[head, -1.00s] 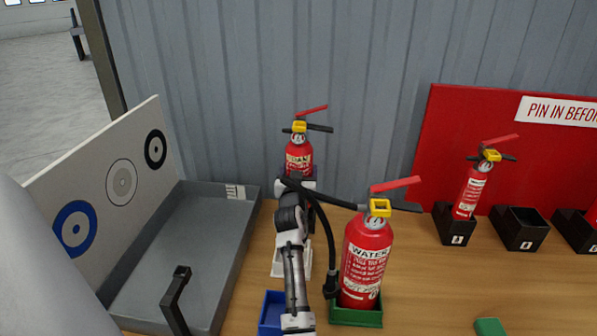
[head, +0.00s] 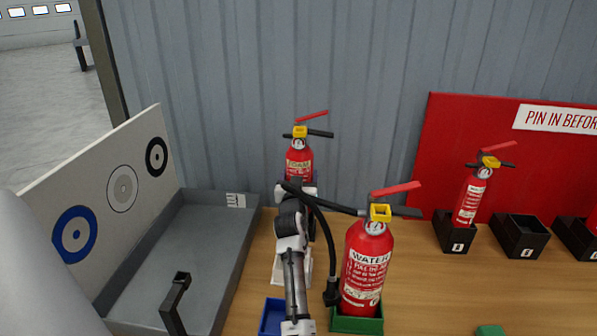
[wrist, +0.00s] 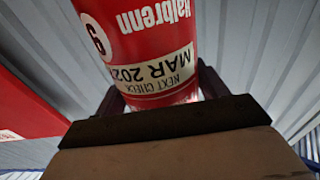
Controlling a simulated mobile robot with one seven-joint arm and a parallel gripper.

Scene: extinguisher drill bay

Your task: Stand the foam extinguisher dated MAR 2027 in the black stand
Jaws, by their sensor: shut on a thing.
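My gripper (head: 298,186) is shut on the red foam extinguisher (head: 299,163) and holds it upright near the back wall. Its label reads FOAM in the head view. In the wrist view the extinguisher (wrist: 150,45) appears upside down, with a NEXT CHECK label reading MAR 202 and a last digit I cannot read. Its lower end is hidden by my gripper in the head view. Black stands are at the right: one (head: 455,240) holds a small extinguisher (head: 471,203), and the middle one (head: 519,244) is empty. I cannot tell whether another black stand is hidden behind my arm.
A WATER extinguisher (head: 365,262) stands in a green stand (head: 357,325) just right of my arm. A white stand (head: 278,270) and blue stand (head: 272,318) are partly behind my arm. A grey tray (head: 225,262) lies left. Bare table lies between green and black stands.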

